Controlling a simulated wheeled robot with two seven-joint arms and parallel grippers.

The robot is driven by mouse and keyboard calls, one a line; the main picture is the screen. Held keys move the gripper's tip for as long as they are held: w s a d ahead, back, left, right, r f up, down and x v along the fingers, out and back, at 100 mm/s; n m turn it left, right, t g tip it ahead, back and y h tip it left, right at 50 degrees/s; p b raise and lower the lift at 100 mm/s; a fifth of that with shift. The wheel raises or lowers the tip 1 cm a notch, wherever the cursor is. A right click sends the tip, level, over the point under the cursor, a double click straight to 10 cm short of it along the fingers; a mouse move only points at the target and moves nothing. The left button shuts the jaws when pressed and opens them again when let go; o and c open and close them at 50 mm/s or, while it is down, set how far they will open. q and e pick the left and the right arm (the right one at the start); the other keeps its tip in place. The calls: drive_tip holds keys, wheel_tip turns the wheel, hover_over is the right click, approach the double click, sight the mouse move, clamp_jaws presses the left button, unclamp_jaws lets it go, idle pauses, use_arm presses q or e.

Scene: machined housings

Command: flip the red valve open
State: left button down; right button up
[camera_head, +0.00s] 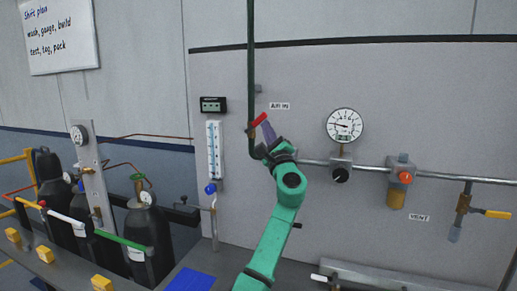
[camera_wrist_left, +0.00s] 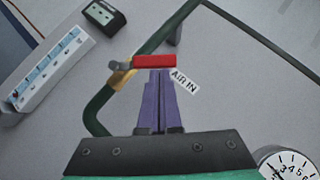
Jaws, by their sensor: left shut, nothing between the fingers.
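The red valve handle (camera_head: 258,119) is on a green pipe (camera_head: 251,60) on the grey wall panel, left of the "AIR IN" label (camera_head: 279,106). It points up and to the right, at an angle off the pipe. In the left wrist view the red handle (camera_wrist_left: 155,61) lies level, with the brass valve body (camera_wrist_left: 121,76) at its left end. My left gripper (camera_head: 266,127) is shut and empty. Its purple fingertips (camera_wrist_left: 160,73) are just below the handle; whether they touch it I cannot tell. My right gripper is not in view.
Gas cylinders (camera_head: 147,225) stand at lower left.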

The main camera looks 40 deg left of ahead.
sight(261, 116)
use_arm(q)
drive_tip(key=r+n+g, duration=0.1)
drive_tip(key=n+g, duration=0.1)
drive_tip(key=shift+s+a+r+n, duration=0.15)
drive_tip(key=shift+s+r+n, duration=0.15)
drive_tip(key=shift+r, duration=0.1)
drive_tip(key=shift+a+r+p, duration=0.2)
drive_tip(key=shift+r+p, duration=0.25)
drive_tip(key=shift+s+a+r, duration=0.15)
drive_tip(key=shift+a+r, duration=0.85)
drive_tip(key=shift+a, duration=0.15)
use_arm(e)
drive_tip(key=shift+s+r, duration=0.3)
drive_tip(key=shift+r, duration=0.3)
use_arm(q)
drive_tip(key=shift+s+a+r, duration=0.1)
drive_tip(key=shift+s+a, duration=0.05)
drive_tip(key=shift+a, duration=0.1)
